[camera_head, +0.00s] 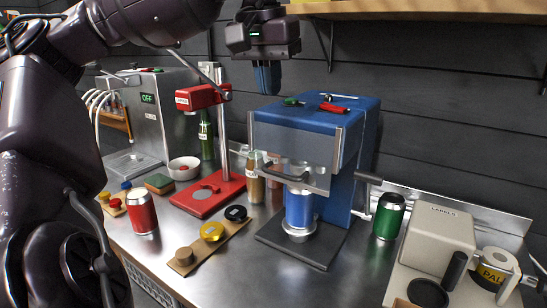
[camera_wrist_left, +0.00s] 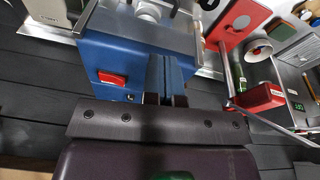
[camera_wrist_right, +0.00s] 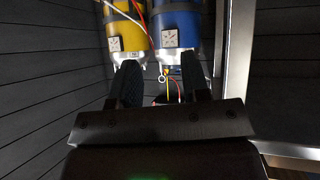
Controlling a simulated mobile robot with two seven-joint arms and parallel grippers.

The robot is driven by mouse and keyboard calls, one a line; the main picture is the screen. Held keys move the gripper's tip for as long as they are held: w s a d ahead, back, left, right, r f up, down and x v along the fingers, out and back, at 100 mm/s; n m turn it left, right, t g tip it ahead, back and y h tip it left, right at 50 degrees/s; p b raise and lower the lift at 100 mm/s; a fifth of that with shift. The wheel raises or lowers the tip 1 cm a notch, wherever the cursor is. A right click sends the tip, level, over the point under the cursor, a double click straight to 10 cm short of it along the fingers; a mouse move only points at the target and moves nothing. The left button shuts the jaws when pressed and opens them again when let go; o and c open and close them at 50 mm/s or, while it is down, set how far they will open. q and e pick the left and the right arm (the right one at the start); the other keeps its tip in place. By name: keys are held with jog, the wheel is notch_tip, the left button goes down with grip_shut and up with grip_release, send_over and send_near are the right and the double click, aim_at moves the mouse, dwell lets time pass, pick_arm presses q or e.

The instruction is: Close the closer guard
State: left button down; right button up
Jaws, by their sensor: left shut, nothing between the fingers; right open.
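The closer (camera_head: 310,118) is a blue machine in the middle of the steel counter. Its clear guard (camera_head: 285,150) with a metal frame and dark bar handle (camera_head: 285,177) hangs at the front of the head. A blue can (camera_head: 299,210) stands below it, its lower part uncovered. My left gripper (camera_head: 267,92) is shut and empty, fingers down, by the closer's top left, apart from the handle. The left wrist view shows its fingers (camera_wrist_left: 163,62) before the blue housing (camera_wrist_left: 125,60) with a red switch (camera_wrist_left: 112,78). My right gripper (camera_wrist_right: 159,64) is open and empty, away from the counter.
A red stand (camera_head: 207,190) is left of the closer. A red can (camera_head: 142,212) and a wooden board (camera_head: 210,245) are in front. A green can (camera_head: 388,216) and label machine (camera_head: 435,240) are right. Yellow (camera_wrist_right: 125,35) and blue (camera_wrist_right: 177,30) cylinders face my right gripper.

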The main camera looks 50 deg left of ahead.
pick_arm(q)
jog(key=m, duration=0.1)
jog(key=p, duration=0.2)
send_near(273, 171)
jog(key=shift+m, duration=0.3)
jog(key=f, duration=0.1)
jog(key=w+f, duration=0.1)
jog(key=f, duration=0.1)
jog(key=w+f, duration=0.1)
jog(key=f, duration=0.1)
jog(key=shift+w+a+f, duration=0.15)
jog(key=shift+a+f, duration=0.1)
jog(key=shift+f, duration=0.8)
notch_tip(273, 171, down, 7)
jog(key=shift+s+b, duration=0.25)
jog(key=shift+b, duration=0.15)
